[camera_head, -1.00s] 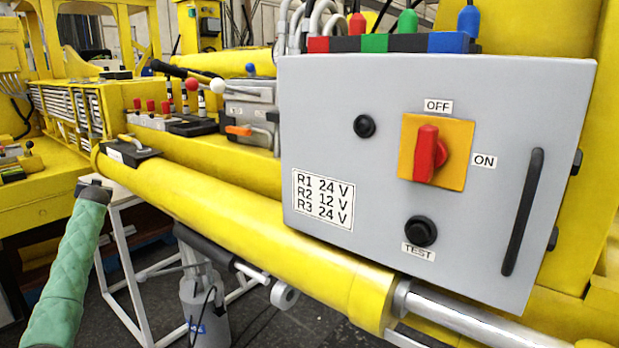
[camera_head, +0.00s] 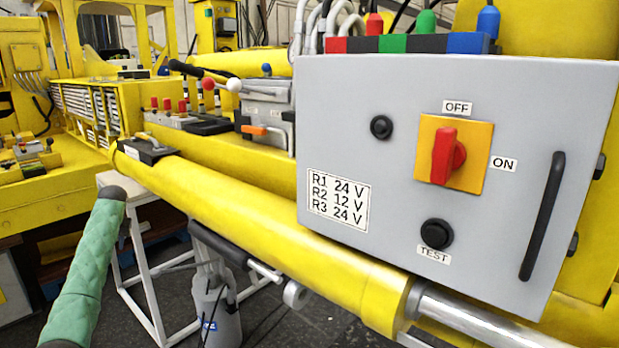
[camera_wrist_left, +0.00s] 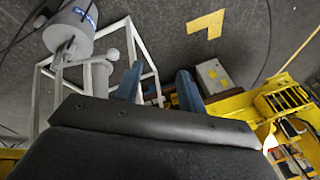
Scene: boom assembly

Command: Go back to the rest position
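My left arm, in a green padded sleeve, comes in at the lower left of the head view; its fingers are not visible there. In the left wrist view my left gripper (camera_wrist_left: 157,86) shows two blue fingertips standing apart, with nothing between them. Beyond them are a white frame and the floor. My right gripper is in neither view. The grey control box (camera_head: 400,240) fills the right of the head view. Its red rotary switch (camera_head: 446,155) on a yellow plate has its handle upright, below the OFF label.
A yellow boom cylinder (camera_head: 230,215) runs diagonally under the box. Levers and a grey valve block (camera_head: 265,110) sit behind it. A white stand (camera_head: 150,290) and a grey canister (camera_head: 215,312) are below. Dark floor (camera_head: 290,335) shows around them.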

